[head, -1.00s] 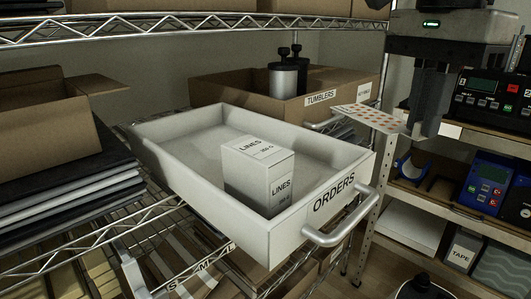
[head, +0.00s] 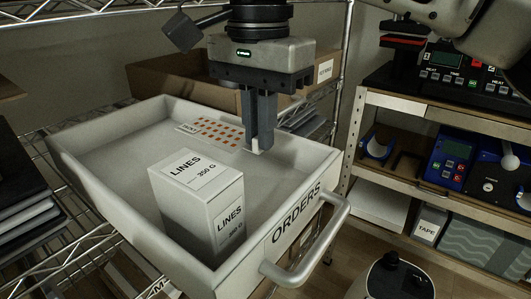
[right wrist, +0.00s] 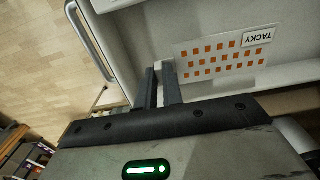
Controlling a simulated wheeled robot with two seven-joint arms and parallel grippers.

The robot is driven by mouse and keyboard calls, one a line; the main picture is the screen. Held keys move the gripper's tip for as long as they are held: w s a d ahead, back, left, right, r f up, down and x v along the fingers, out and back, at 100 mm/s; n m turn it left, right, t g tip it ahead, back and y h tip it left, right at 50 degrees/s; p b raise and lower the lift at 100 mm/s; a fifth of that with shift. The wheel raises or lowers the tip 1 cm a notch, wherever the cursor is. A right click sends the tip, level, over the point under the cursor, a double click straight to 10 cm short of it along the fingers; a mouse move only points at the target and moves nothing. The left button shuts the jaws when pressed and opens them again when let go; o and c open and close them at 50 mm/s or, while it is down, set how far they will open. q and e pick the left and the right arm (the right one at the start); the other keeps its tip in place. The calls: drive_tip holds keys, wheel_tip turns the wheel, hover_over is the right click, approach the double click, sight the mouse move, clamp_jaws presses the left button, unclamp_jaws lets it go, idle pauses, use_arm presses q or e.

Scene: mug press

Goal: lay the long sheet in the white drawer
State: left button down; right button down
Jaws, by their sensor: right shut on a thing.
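The long sheet (head: 217,133) is white with rows of orange squares and a TACKY label at its far end; it also shows in the right wrist view (right wrist: 222,58). My right gripper (head: 261,147) is shut on its near end, inside the outline of the white drawer (head: 100,172). The sheet lies roughly flat over the drawer's back part; I cannot tell whether it touches the floor. The drawer is pulled out, marked ORDERS, with a bar handle (head: 318,250). In the right wrist view the fingers (right wrist: 162,78) reach past the drawer wall. My left gripper is not in view.
A white LINES box (head: 197,200) stands in the drawer's front part. A cardboard box (head: 190,78) is behind the drawer. Dark folded stacks (head: 22,190) are at left. Shelves with a blue device (head: 450,160) and a TAPE box (head: 430,224) are at right.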

sight(269, 180)
drive_tip(key=w+f, duration=0.1)
drive_tip(key=f, duration=0.1)
drive_tip(key=w+d+f, duration=0.1)
drive_tip(key=w, duration=0.1)
drive_tip(key=shift+d+f, duration=0.1)
drive_tip(key=shift+f, duration=0.3)
drive_tip(key=shift+w+f, duration=0.1)
drive_tip(key=shift+f, duration=1.55)
drive_tip(key=shift+f, duration=0.2)
drive_tip(key=c, duration=1.5)
unclamp_jaws()
drive_tip(key=shift+c, duration=0.2)
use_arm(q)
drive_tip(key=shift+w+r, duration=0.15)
use_arm(e)
drive_tip(key=shift+r, duration=0.1)
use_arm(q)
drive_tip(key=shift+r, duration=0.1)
use_arm(e)
drive_tip(key=shift+r, duration=0.1)
use_arm(q)
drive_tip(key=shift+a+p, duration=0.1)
drive_tip(key=shift+p, duration=0.4)
use_arm(e)
wheel_tip(269, 180, up, 12)
